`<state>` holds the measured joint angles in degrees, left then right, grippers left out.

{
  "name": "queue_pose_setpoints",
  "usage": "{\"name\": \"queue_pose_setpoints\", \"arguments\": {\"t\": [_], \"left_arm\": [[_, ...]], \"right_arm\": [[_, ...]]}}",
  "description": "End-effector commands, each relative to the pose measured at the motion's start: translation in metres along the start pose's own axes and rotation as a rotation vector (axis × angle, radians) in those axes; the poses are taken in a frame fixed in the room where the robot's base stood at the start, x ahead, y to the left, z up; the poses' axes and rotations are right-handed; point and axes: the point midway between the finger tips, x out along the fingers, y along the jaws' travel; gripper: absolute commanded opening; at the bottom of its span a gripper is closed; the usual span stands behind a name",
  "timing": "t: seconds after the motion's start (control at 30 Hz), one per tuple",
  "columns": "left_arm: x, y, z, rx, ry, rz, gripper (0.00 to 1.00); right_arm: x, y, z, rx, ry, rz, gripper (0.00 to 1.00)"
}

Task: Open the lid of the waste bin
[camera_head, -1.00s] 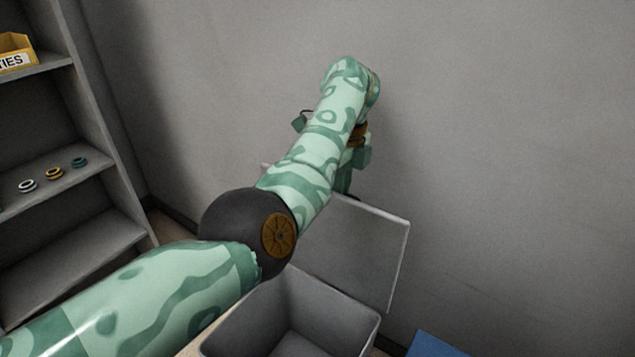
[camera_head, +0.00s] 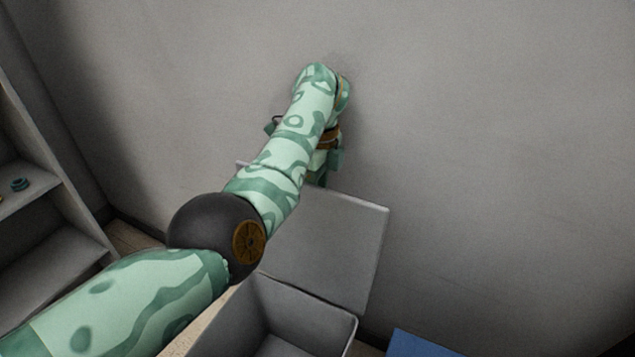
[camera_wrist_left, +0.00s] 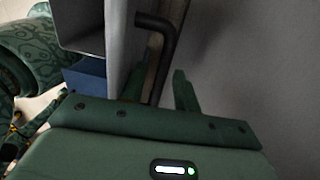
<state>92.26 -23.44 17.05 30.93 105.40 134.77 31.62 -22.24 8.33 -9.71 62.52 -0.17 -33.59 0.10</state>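The grey waste bin (camera_head: 307,325) stands at the bottom of the head view, its inside showing. Its lid (camera_head: 335,240) is open, tilted up on the bin's far side towards the wall. My left arm reaches over the bin. My left gripper (camera_head: 322,172) is at the lid's top edge, mostly hidden behind my arm. In the left wrist view, the gripper (camera_wrist_left: 158,82) has its fingers apart, with the black bar handle (camera_wrist_left: 158,55) between them. A gap shows between the handle and the right finger. The lid (camera_wrist_left: 118,45) is beside the left finger.
A grey wall (camera_head: 480,150) rises close behind the lid. A grey shelf unit (camera_head: 50,240) stands at the left. A blue object (camera_head: 420,345) is to the right of the bin, low in the picture. Bare wall is free right of my arm.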

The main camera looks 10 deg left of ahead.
Motion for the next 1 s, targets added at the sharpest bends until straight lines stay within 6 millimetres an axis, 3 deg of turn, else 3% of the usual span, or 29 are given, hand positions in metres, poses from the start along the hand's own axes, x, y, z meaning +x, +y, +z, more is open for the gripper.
{"name": "queue_pose_setpoints", "arguments": {"t": [0.37, 0.63, 0.67, 0.73, 0.8, 1.0], "left_arm": [[-0.011, -0.001, 0.001, -0.001, -0.002, -0.011, 0.33], [-0.071, -0.001, 0.001, 0.000, -0.004, -0.012, 0.33], [-0.077, -0.003, 0.001, -0.001, -0.002, -0.010, 0.33], [-0.094, -0.002, 0.001, -0.001, -0.003, -0.008, 0.33], [-0.098, -0.003, 0.002, -0.001, -0.001, -0.004, 0.33], [-0.115, -0.002, 0.002, -0.001, -0.001, -0.005, 0.33]], "right_arm": [[-0.001, 0.000, 0.000, 0.001, 0.003, 0.001, 0.36], [0.004, -0.006, 0.015, 0.007, -0.021, -0.011, 0.36], [0.005, -0.004, 0.010, 0.000, -0.021, -0.008, 0.36], [-0.005, 0.010, -0.022, -0.023, 0.017, 0.020, 0.36], [-0.012, 0.017, -0.036, -0.042, 0.023, 0.037, 0.36], [-0.030, 0.032, -0.062, -0.077, 0.034, 0.074, 0.36]]}}
